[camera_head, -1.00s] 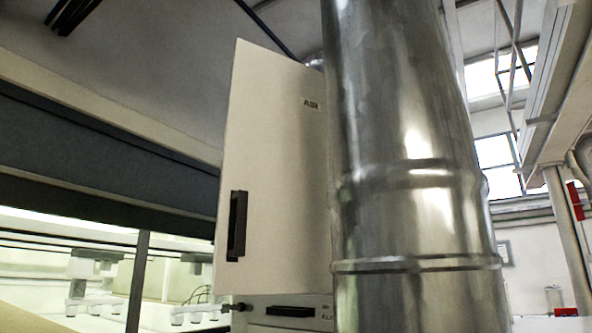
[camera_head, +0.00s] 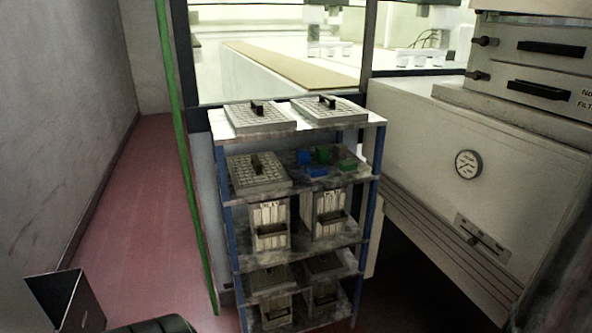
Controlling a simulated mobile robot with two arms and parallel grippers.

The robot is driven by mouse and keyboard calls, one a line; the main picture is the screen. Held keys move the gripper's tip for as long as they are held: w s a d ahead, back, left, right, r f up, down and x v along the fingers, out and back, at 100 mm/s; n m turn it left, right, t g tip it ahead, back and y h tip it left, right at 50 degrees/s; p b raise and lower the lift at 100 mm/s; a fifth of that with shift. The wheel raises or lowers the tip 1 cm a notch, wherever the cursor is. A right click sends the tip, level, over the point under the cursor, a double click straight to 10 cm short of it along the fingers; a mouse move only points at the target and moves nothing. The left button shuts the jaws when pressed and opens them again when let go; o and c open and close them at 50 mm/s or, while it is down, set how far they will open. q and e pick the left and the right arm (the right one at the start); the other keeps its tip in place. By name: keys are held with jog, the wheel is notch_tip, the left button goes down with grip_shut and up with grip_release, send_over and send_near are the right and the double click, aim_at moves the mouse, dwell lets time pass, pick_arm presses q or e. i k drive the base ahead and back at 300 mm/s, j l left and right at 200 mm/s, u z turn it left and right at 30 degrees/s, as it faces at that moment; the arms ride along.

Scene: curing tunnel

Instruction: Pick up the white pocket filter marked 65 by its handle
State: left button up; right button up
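A shelf rack (camera_head: 364,235) with blue posts stands in the middle of the view. Two white pocket filters, one on the left (camera_head: 262,213) and one on the right (camera_head: 330,204), stand on its third level, each with a dark handle low on its front. Two darker, greyish filters, left (camera_head: 275,312) and right (camera_head: 323,297), sit in shadow on the bottom level. No number, 65 or other, is readable on any of them.
Flat panel filters with black handles lie on the top (camera_head: 259,116) and second (camera_head: 257,176) levels. A white housing (camera_head: 430,135) with a gauge stands right. Reddish floor (camera_head: 135,220) is open left.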

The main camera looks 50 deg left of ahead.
aim_at(269, 221)
jog(key=u, duration=1.6)
